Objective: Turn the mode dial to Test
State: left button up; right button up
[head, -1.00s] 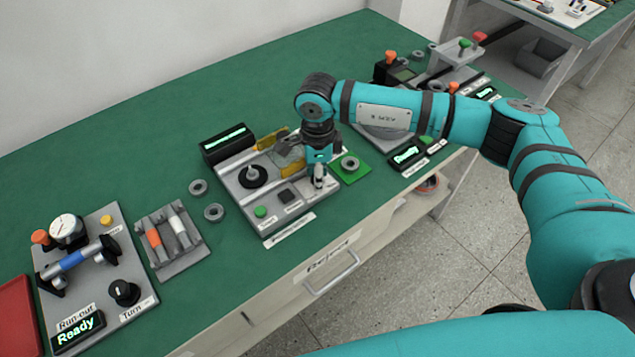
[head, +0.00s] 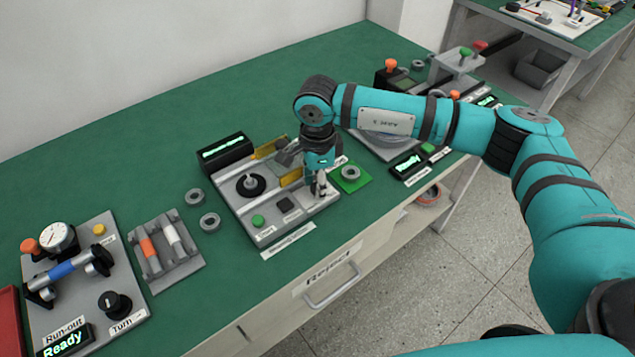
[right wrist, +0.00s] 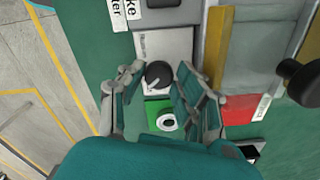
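The mode dial shows in the right wrist view as a dark round knob (right wrist: 158,74) on a light grey panel with a label beside it. In the head view my right gripper covers it. My right gripper (head: 320,187) points down over the right front corner of the grey station (head: 240,207). In the right wrist view its fingers (right wrist: 160,70) are spread, with the knob showing between the fingertips and a gap on either side. I cannot tell the fingertips' height over the knob. The setting it points to is not readable. My left gripper is not in view.
A green pad (head: 350,184) with a metal ring lies right of the gripper. Yellow blocks (head: 290,177) stand close behind it. The station also has a green button (head: 258,221) and black display (head: 226,150). The run-out station (head: 75,270) with its own knob is far left.

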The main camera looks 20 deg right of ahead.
jog(key=o, duration=0.3)
jog(key=shift+o, duration=0.2)
jog(key=m+p, duration=0.3)
jog(key=p, duration=0.1)
jog(key=r+m+p, duration=0.1)
jog(key=m+p, duration=0.2)
jog(key=p, duration=0.2)
jog(key=m+p, duration=0.9)
jog(key=shift+s+f, duration=0.1)
jog(key=shift+f, duration=0.05)
jog(key=shift+m, duration=0.6)
notch_tip(320, 180, up, 16)
jog(key=b, duration=0.5)
jog(key=s+a+r+y, duration=0.1)
jog(key=s+a+y, duration=0.1)
jog(key=a+y, duration=0.2)
jog(key=s+a+r+g+y, duration=0.1)
jog(key=s+a+y, duration=0.2)
jog(key=a, duration=0.7)
jog(key=s+a+r+n+y, duration=0.1)
jog(key=s+a+y, duration=0.1)
jog(key=a+y, duration=0.2)
jog(key=shift+s+a+r+g+y, duration=0.3)
jog(key=shift+s+a+g, duration=0.1)
jog(key=shift+a, duration=1.15)
